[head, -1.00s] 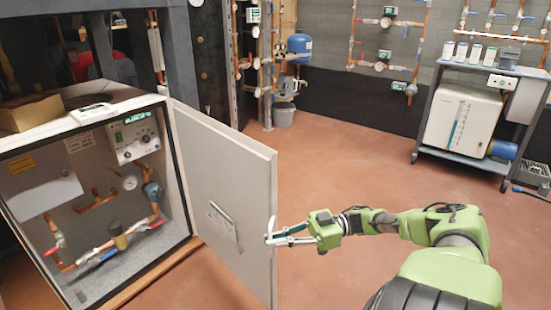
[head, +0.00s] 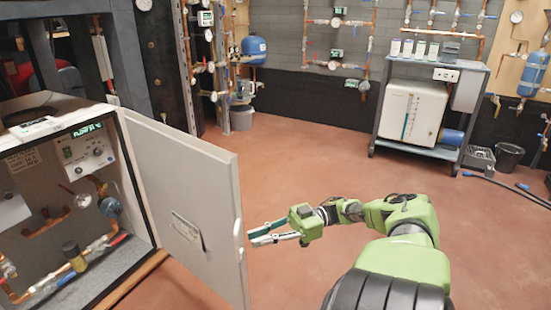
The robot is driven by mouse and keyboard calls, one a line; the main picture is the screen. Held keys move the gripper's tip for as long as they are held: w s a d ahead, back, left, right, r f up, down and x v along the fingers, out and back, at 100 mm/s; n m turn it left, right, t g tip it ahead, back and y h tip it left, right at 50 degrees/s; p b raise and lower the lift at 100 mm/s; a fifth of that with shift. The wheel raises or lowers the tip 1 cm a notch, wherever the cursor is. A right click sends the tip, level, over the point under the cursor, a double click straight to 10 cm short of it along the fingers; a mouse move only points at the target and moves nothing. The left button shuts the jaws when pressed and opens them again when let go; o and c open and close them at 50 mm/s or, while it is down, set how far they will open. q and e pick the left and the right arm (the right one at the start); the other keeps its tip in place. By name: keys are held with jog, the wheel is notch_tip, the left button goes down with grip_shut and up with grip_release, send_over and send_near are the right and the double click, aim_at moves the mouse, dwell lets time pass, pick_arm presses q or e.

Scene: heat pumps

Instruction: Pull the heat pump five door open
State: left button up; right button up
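The heat pump five door (head: 190,200) is a pale grey panel hinged on the right side of the heat pump cabinet (head: 133,184). It stands swung well open, so copper pipes, valves and a control box (head: 86,150) show inside. A paper pocket or label is on its inner face. My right gripper (head: 250,236) is just right of the door's free edge, with its fingers pointing left at it. The two fingers show a small gap with nothing between them. Whether a fingertip touches the door edge is unclear. My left gripper is not in view.
Red floor (head: 310,150) is clear to the right of the door and behind it. A grey cart (head: 413,153) with a white unit stands at the back right, near a black bucket (head: 508,157). A blue tank (head: 254,48) and grey bucket (head: 241,118) stand at the back.

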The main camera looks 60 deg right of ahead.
jog(key=v, duration=0.6)
dwell(0.7)
